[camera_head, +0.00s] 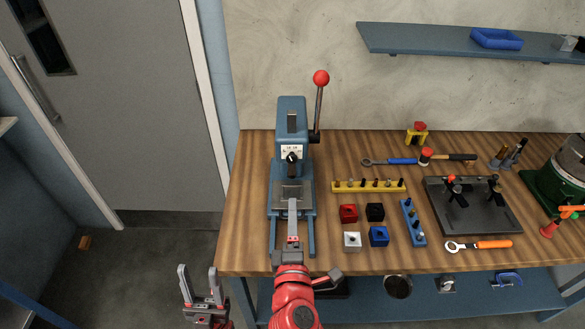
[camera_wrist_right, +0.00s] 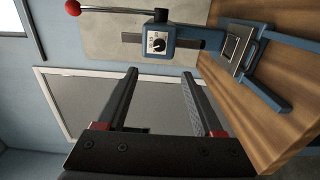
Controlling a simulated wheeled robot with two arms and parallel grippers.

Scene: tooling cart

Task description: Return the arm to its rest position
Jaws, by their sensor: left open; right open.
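My right gripper (camera_head: 292,203) reaches in over the front of the blue press (camera_head: 291,108) in the head view. Its fingers show nearly edge-on there. In the right wrist view my right gripper (camera_wrist_right: 160,75) has its two fingers well apart with nothing between them. The press (camera_wrist_right: 160,42) is beyond and above the fingers in that view, and I see no contact with it. My left gripper (camera_head: 198,270) is low, left of the workbench's front left corner, with its fingers apart and empty.
The wooden workbench (camera_head: 245,215) carries red, black, white and blue blocks (camera_head: 378,236), a yellow pin rack (camera_head: 368,186) and a dark fixture plate (camera_head: 480,215). The press lever has a red ball (camera_head: 321,77). A grey door (camera_head: 120,100) and open floor are at the left.

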